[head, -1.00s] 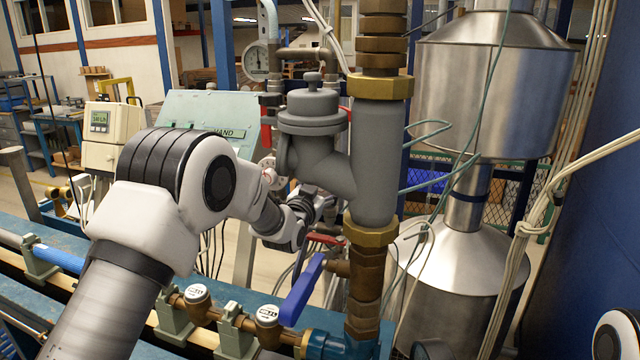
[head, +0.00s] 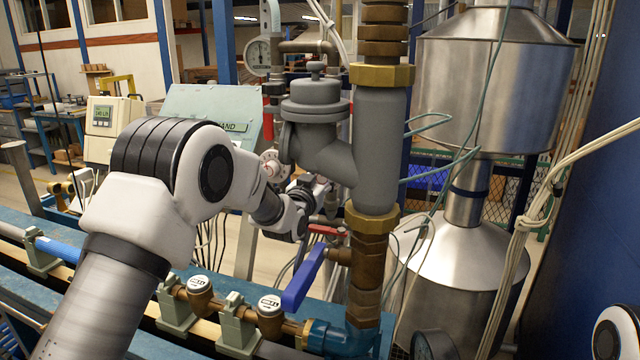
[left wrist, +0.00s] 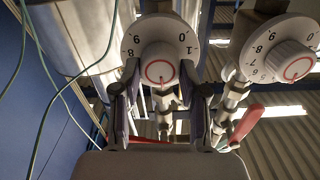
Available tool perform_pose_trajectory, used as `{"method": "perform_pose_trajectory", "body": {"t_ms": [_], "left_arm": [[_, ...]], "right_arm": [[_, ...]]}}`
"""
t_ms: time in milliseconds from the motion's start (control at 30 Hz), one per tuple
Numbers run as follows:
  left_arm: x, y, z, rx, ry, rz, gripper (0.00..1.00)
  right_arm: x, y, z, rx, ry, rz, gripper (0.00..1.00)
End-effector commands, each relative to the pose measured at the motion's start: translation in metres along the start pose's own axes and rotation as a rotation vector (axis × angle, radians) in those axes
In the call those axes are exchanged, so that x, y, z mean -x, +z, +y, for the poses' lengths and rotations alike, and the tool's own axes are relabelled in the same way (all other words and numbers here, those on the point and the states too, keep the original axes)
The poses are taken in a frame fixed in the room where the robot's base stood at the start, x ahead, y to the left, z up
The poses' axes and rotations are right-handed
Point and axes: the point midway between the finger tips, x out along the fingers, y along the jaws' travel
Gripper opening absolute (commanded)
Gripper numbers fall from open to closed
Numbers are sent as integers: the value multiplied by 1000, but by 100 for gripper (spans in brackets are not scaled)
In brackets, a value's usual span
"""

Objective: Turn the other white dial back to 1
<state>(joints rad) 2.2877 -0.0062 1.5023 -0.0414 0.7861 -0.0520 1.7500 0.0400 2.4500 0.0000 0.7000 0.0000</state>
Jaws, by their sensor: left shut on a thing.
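Two white dials with black digits show in the left wrist view. My left gripper (left wrist: 160,72) is shut on the round white knob (left wrist: 159,64) of the nearer-left dial (left wrist: 134,36), one finger on each side. That knob has a red ring and a red mark pointing toward the bottom of the picture. The fingers and knob hide the dial's lower digits. The second dial (left wrist: 252,45) is at the right, its knob (left wrist: 291,62) free. In the head view one white dial (head: 270,166) shows left of the grey valve body; my left gripper (head: 318,187) is partly hidden behind pipework.
A grey valve body (head: 318,115) and a thick vertical pipe (head: 380,150) stand close to my left gripper. A blue lever (head: 303,280) and brass meters (head: 269,305) are below. Red levers (left wrist: 248,122) hang near the dials. Steel tanks (head: 490,90) stand at the right.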

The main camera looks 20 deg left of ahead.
Motion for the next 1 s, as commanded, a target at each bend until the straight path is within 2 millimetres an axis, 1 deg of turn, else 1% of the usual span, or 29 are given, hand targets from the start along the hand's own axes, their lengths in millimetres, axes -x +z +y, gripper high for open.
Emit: {"method": "perform_pose_trajectory", "body": {"t_ms": [33, 400, 700, 1000], "left_arm": [[0, 4, 0, 30, 0, 0, 8], [0, 4, 0, 360, 0, 0, 8], [0, 3, 1, 644, 1, -1, 8], [0, 3, 1, 928, 1, -2, 8]], "right_arm": [[-7, 0, 0, 0, 0, 0, 40], [-34, 0, 0, 0, 0, 0, 40], [-51, 0, 0, 0, 0, 0, 40], [-64, 0, 0, 0, 0, 0, 40]]}}
